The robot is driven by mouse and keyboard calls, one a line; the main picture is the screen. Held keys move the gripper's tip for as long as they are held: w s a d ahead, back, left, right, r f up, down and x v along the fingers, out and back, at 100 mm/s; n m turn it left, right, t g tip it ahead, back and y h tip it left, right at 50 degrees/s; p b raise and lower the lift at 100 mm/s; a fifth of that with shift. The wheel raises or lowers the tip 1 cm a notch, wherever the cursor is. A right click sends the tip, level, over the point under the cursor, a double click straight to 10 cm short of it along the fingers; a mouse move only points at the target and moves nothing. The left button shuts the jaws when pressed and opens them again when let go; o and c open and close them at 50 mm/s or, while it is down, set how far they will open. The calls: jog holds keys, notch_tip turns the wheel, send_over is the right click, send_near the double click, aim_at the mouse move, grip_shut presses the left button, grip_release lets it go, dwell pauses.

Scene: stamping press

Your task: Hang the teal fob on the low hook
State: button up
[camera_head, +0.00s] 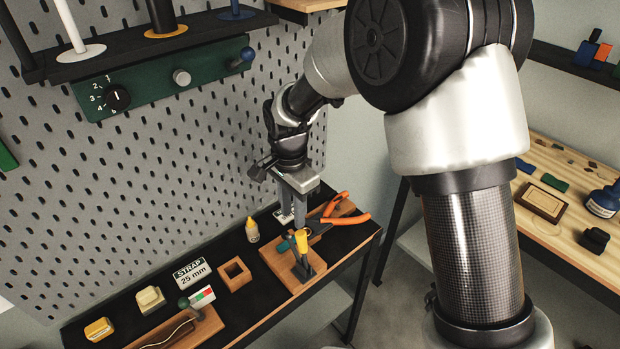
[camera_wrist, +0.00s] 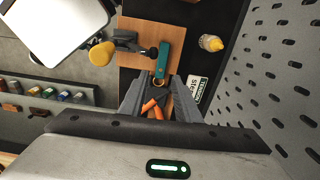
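The teal fob (camera_wrist: 164,56) lies on a wooden block (camera_wrist: 132,32) in the wrist view, with a small ring at its near end. In the head view a bit of its teal (camera_head: 284,245) shows beside the yellow-handled clamp (camera_head: 302,242), below my gripper. My gripper (camera_wrist: 160,82) is open, pointing down at the bench; its two fingers stand apart on either side of the ring end. No grip on the fob shows. In the head view my gripper (camera_head: 293,222) is just above the block. I cannot pick out the low hook for sure.
Orange-handled pliers (camera_head: 342,217) lie right beside my gripper. The pegboard (camera_head: 180,150) rises behind, with a green knob panel (camera_head: 150,88).

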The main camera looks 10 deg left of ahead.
aim_at(293, 235)
jog(key=shift+w+a+f, duration=0.25)
jog(key=shift+f, duration=0.4)
jog(key=shift+s+f+b, duration=0.2)
jog(key=shift+f+b, duration=0.3)
jog(key=shift+f, duration=0.05)
notch_tip(293, 235, down, 7)
jog(key=b, duration=0.4)
jog(key=shift+w+d+f, duration=0.1)
jog(key=shift+r, duration=0.45)
jog(key=c, duration=0.4)
grip_shut()
jog(key=shift+r, duration=0.1)
jog(key=shift+r+p, duration=1.95)
jog(key=shift+r, duration=0.95)
